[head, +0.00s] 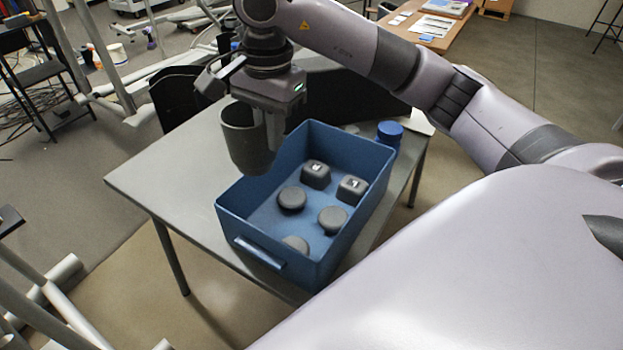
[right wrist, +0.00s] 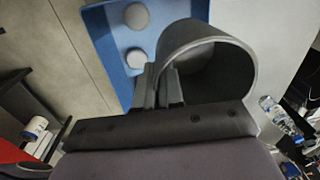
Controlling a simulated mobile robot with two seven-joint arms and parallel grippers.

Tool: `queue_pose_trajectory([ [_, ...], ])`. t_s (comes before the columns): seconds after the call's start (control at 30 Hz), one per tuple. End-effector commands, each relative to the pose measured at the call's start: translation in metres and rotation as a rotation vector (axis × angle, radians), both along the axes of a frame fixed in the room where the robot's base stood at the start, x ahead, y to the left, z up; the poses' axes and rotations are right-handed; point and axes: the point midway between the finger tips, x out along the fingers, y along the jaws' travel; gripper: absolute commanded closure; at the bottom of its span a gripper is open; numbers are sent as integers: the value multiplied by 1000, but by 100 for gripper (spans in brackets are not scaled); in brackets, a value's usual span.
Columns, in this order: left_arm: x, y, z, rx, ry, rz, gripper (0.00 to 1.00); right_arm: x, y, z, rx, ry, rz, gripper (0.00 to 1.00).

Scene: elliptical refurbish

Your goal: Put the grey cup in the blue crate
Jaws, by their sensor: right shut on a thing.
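The grey cup (head: 246,138) is held upright by my right gripper (head: 262,112) at the back left side of the blue crate (head: 232,214). The cup's base overlaps the crate's back left rim in the head view; I cannot tell how high it is above it. In the right wrist view the cup (right wrist: 238,62) shows its open mouth, with the gripper fingers (right wrist: 163,88) closed on its wall. The crate (right wrist: 100,40) lies left of it there. My left gripper is not in view.
The crate holds several dark grey round and square pieces (head: 292,198), with bare floor between them. A blue-capped container (head: 389,133) stands at the crate's back right corner. The grey table (head: 165,175) is clear to the left. A dark chair (head: 180,97) stands behind it.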

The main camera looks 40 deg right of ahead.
Motion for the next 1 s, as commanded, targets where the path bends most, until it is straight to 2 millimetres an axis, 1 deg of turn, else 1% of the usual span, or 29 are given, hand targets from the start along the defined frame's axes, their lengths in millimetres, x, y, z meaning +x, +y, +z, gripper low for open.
queue_pose_trajectory([
  [0.07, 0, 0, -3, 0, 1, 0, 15, 0, -1, -3, 4, 2, -28, 100],
  [0.17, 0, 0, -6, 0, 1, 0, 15, 0, -1, -16, 3, 5, -38, 100],
  [0.37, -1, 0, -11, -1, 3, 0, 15, -1, -2, -59, 3, 9, -37, 100],
  [0.6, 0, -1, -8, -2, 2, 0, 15, -1, -1, -120, 2, 7, -37, 100],
  [0.7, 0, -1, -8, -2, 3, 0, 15, -1, -1, -140, 3, 6, -36, 100],
  [0.8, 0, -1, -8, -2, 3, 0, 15, 0, -1, -152, 4, 4, -36, 100],
  [1.0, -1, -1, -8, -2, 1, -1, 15, 0, -1, -165, 3, 2, -34, 100],
])
